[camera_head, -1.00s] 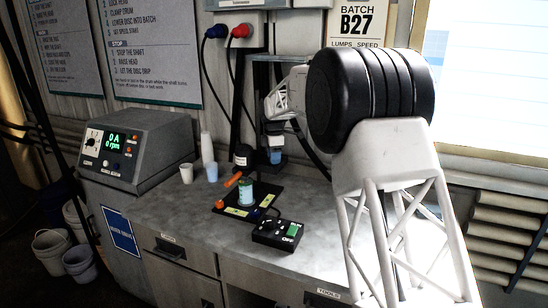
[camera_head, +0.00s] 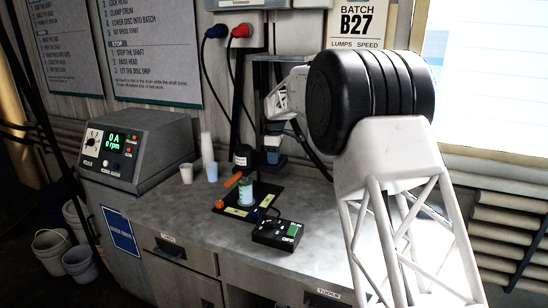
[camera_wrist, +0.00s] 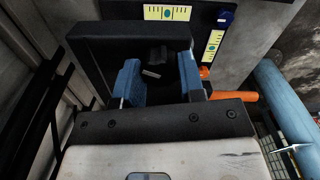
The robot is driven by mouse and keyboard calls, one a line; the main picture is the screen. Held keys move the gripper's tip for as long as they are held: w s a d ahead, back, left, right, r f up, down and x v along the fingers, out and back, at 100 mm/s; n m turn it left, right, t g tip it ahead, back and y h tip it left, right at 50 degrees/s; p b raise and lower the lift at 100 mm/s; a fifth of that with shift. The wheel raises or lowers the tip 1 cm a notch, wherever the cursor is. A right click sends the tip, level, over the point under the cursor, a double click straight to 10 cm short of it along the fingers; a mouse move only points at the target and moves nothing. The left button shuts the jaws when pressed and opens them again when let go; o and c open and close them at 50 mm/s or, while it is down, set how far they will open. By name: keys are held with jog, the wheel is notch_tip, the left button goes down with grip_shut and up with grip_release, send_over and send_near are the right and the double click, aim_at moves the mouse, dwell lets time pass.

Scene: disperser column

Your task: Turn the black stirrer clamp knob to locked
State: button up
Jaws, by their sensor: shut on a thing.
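The black clamp knob (camera_wrist: 152,60) shows in the wrist view as a dark shape with a short, slightly tilted white mark. It sits between the two blue finger pads of my gripper (camera_wrist: 160,77), which is shut on it. A large black block (camera_wrist: 90,50) lies around and behind the knob. Whether the mark points at a locked position cannot be read.
An orange handle (camera_wrist: 236,96) lies right of my fingers in the wrist view.

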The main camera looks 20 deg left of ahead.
jog(key=m, duration=2.2)
jog(key=shift+m, duration=0.4)
jog(key=m, duration=0.3)
jog(key=shift+m, duration=2.3)
jog(key=o, duration=0.9)
